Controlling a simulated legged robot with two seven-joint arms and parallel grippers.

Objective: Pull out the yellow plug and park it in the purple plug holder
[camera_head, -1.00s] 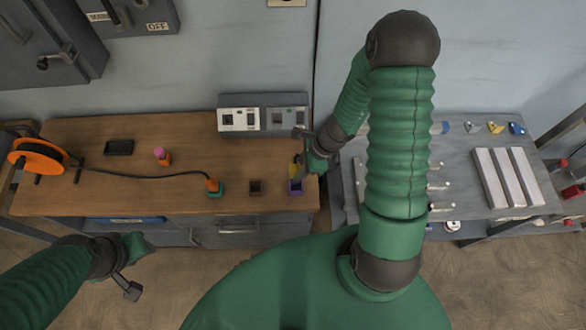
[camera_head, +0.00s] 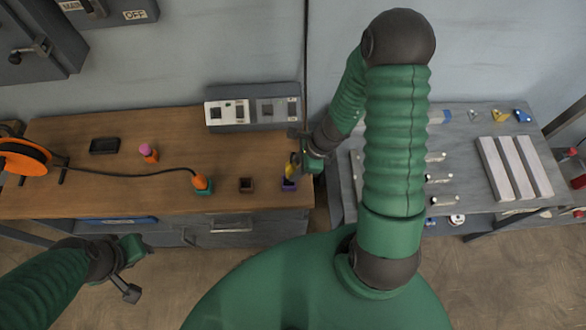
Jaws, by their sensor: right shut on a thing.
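The yellow plug (camera_head: 292,165) is at the right end of the wooden bench, upright and just above or at the mouth of the purple plug holder (camera_head: 289,187). I cannot tell whether its lower end is inside. My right gripper (camera_head: 297,161) is shut on the yellow plug, coming from the right; its fingers partly hide the plug. My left gripper (camera_head: 131,270) is at the lower left, in front of the bench and away from the plugs; its jaw opening is unclear.
A brown holder (camera_head: 246,185) stands left of the purple one. An orange plug (camera_head: 200,181) with a black cable stands in a teal holder (camera_head: 204,191). A pink-topped orange piece (camera_head: 148,152), black tray (camera_head: 104,146) and cable reel (camera_head: 22,157) are further left. A socket box (camera_head: 253,110) is behind.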

